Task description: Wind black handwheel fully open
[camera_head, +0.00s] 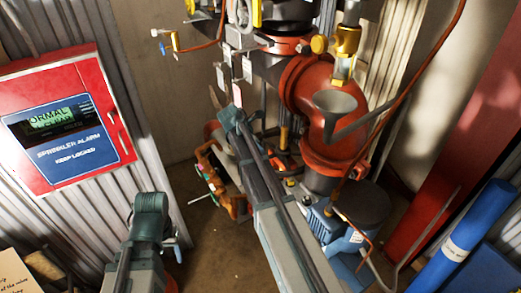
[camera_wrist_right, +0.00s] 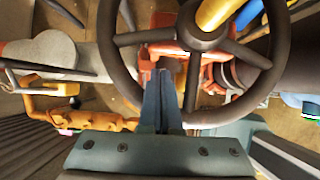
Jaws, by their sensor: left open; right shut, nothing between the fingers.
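The black handwheel (camera_wrist_right: 265,97) fills the upper part of the right wrist view, with its thick rim, dark spokes and yellow stem (camera_wrist_right: 213,14). My right gripper (camera_wrist_right: 162,75) is shut and empty. Its fingers overlap the near rim in the picture, and their tips show in the gap between two spokes; I cannot tell whether they touch. In the head view my right arm reaches into the pipework (camera_head: 238,118), and the wheel is mostly hidden there. My left gripper (camera_head: 176,246) is low at left, away from the pipework, open, its fingers hard to make out.
A red sprinkler alarm box (camera_head: 75,120) hangs on the corrugated wall at left. Red pipework (camera_head: 335,150) with a grey funnel (camera_head: 336,104) stands right of my right arm. A blue cylinder (camera_head: 470,225) leans at far right. Bare floor (camera_head: 215,250) lies between my arms.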

